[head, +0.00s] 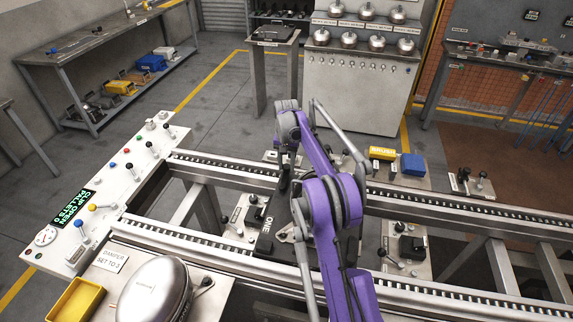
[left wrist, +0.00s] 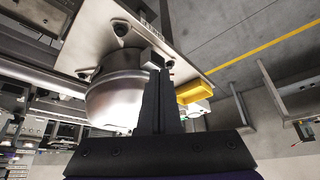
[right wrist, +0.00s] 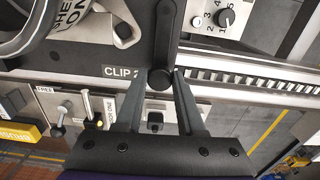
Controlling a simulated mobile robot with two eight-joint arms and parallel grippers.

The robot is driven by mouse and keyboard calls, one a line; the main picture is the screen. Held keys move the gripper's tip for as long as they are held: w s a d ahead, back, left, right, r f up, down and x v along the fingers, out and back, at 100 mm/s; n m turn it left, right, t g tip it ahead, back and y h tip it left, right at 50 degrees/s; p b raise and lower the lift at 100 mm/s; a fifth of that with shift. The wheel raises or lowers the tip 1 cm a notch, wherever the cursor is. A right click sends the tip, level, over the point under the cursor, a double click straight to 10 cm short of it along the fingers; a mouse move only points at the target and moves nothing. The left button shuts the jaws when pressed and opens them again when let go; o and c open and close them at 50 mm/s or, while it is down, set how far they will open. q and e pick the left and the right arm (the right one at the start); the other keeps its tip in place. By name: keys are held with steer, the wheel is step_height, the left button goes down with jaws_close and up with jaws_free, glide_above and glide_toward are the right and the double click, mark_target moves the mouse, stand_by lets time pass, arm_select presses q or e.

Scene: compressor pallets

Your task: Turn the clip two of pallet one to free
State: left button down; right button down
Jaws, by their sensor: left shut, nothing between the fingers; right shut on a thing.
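Pallet one is the dark plate marked ONE (head: 263,246) on the rails in the middle of the head view, partly hidden by my right arm. In the right wrist view clip two (right wrist: 166,38) is a dark lever with a round knob at its lower end, beside the CLIP 2 label (right wrist: 122,72). My right gripper (right wrist: 158,76) is shut on the knob, with a finger on each side. The lever runs up the picture from the knob. My left gripper (left wrist: 157,75) is shut and empty, beside a silver compressor dome (left wrist: 115,98).
A panel with knobs and a green-lettered display (head: 75,207) stands at the left. A yellow tray (head: 75,302) and a domed compressor (head: 155,291) are at the front left. Rails (head: 430,203) cross the view. Small switch boxes (head: 405,250) flank the pallet.

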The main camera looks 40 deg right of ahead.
stand_by(0.4)
steer(key=c, duration=0.5)
jaws_free()
step_height(320, 180, up, 11)
steer(key=shift+f+p, duration=0.1)
steer(key=shift+p, duration=0.35)
